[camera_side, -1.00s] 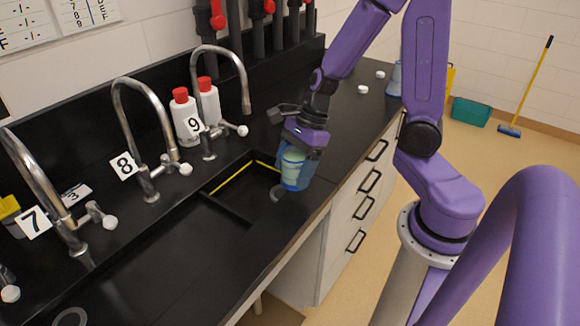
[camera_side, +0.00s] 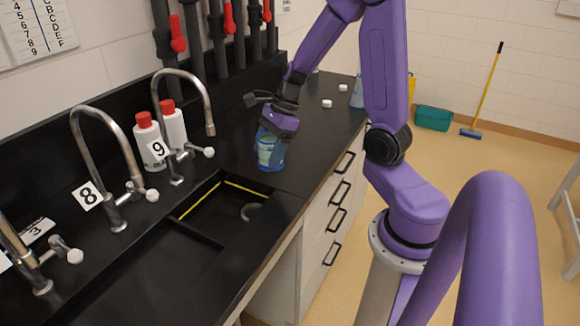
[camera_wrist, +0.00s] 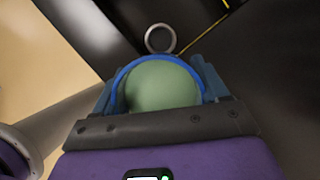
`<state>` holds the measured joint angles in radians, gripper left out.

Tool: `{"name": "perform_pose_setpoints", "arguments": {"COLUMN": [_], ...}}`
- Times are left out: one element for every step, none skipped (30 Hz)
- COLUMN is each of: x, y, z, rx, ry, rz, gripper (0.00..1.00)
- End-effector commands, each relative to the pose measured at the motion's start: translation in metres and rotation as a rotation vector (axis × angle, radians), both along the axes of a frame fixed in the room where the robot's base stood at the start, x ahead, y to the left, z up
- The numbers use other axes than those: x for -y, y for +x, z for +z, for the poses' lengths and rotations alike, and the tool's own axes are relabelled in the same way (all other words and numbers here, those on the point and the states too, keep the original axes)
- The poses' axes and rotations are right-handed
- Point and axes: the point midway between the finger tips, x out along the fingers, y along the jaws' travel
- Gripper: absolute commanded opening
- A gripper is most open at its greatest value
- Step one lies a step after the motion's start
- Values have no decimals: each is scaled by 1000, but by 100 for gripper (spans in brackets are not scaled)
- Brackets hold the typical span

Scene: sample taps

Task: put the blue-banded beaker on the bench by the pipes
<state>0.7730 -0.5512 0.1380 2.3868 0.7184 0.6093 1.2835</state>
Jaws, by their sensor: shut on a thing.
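The blue-banded beaker (camera_side: 269,153) is clear with a blue band and pale green contents. My gripper (camera_side: 271,140) is shut on it, and the beaker looks upright. It is over the black bench (camera_side: 300,150), just past the far end of the sink; I cannot tell whether its base touches the bench. In the wrist view the beaker (camera_wrist: 160,85) sits between my fingers (camera_wrist: 158,90), its blue rim around the green contents. The grey pipes (camera_side: 215,25) with red valve handles stand along the wall behind the bench.
The sink (camera_side: 215,212) with a yellow-edged basin lies nearer than the beaker. Taps 8 (camera_side: 85,150) and 9 (camera_side: 182,120) and two red-capped bottles (camera_side: 150,145) stand along its left. White caps (camera_side: 327,103) and a blue flask (camera_side: 357,92) are farther back. Bench around the beaker is clear.

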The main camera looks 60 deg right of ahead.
Motion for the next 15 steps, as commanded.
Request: {"name": "perform_pose_setpoints", "arguments": {"x": [14, 22, 32, 39, 46, 55, 62, 68, 75, 80, 85, 90, 94, 97, 100], "y": [3, 4, 5, 6, 6, 6, 6, 6, 5, 4, 4, 3, 3, 2, 2], "z": [2, 3, 4, 4, 5, 6, 7, 8, 9, 9, 9, 10, 10, 11, 11], "rx": [2, 1, 0, 0, -1, -2, -2, -3, -4, -5, -6, -6, -7, -7, -8], "ry": [-1, -2, -2, -3, -3, -4, -5, -6, -7, -7, -8, -8, -9, -9, -10], "rz": [-28, -41, -57, -70, -81, -96, -107, -117, -129, -136, -143, -152, -157, -163, -167], "gripper": [28, 28, 28, 28, 28, 28, 28, 28, 28, 28, 28, 28, 28, 28, 28]}}
